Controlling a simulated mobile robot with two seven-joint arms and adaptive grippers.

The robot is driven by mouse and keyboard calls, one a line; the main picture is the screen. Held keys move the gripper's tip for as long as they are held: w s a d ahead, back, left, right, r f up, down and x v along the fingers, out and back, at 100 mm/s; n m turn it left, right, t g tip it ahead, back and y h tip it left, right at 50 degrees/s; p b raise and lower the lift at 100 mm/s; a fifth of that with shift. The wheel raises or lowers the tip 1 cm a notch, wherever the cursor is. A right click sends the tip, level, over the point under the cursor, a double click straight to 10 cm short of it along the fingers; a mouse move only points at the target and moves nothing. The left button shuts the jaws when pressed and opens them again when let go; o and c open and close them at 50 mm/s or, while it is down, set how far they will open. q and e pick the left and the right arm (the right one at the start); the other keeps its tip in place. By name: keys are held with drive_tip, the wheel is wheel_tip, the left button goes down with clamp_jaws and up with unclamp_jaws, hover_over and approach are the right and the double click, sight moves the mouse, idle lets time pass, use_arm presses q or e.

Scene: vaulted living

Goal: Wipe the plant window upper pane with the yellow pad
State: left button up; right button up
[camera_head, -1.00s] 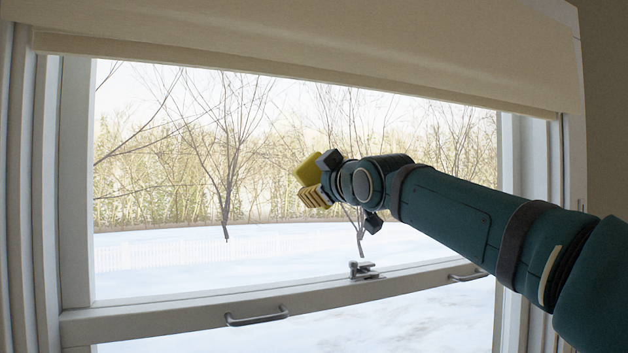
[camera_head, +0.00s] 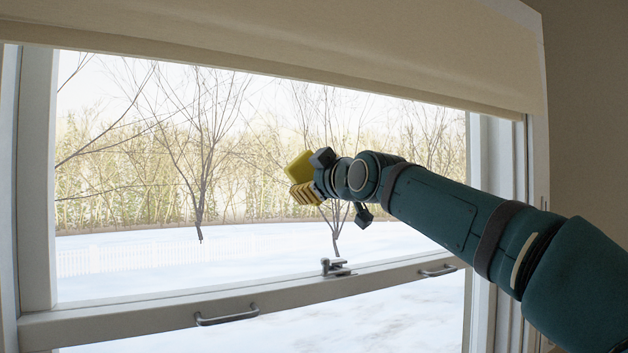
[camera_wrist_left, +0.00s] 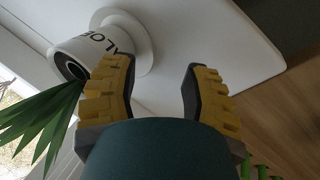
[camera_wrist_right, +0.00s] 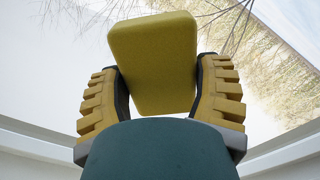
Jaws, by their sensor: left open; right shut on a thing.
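The window's upper pane (camera_head: 250,200) fills the middle of the head view, with snow and bare trees behind it. My right gripper (camera_head: 302,176) is in front of the pane, near its middle. It is shut on the yellow pad (camera_wrist_right: 153,62), which sits between both fingers in the right wrist view. The pad also shows in the head view (camera_head: 298,166). I cannot tell whether the pad touches the glass. My left gripper (camera_wrist_left: 160,85) is open and empty in the left wrist view, and is outside the head view.
A cream blind (camera_head: 300,50) covers the window's top. A sash rail (camera_head: 150,318) with a latch (camera_head: 336,267) and handles (camera_head: 227,316) runs below the pane. In the left wrist view, a white lettered pot (camera_wrist_left: 105,50) and green leaves (camera_wrist_left: 45,125) are close to my left gripper.

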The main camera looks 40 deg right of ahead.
sight(298, 179)
use_arm(q)
drive_tip(key=shift+r, duration=0.25)
use_arm(e)
drive_tip(key=shift+w+a, duration=0.2)
drive_tip(key=shift+a, duration=0.55)
use_arm(q)
drive_tip(key=shift+f, duration=0.1)
use_arm(e)
drive_tip(key=shift+w+a, duration=0.25)
drive_tip(key=shift+a, duration=0.8)
use_arm(q)
drive_tip(key=shift+f+b, duration=1.15)
drive_tip(key=shift+f, duration=0.1)
use_arm(e)
drive_tip(key=shift+w+a+f, duration=0.1)
drive_tip(key=shift+w+a, duration=0.1)
drive_tip(key=shift+a, duration=0.75)
drive_tip(key=shift+w+a+r, duration=0.1)
drive_tip(key=shift+w+a, duration=0.15)
drive_tip(key=shift+a, duration=0.65)
drive_tip(key=shift+w+a+f, duration=0.1)
drive_tip(key=shift+w+a, duration=0.1)
drive_tip(key=shift+a, duration=0.75)
use_arm(q)
drive_tip(key=shift+f+b, duration=0.3)
use_arm(e)
drive_tip(key=shift+w+a, duration=0.25)
drive_tip(key=shift+a, duration=0.9)
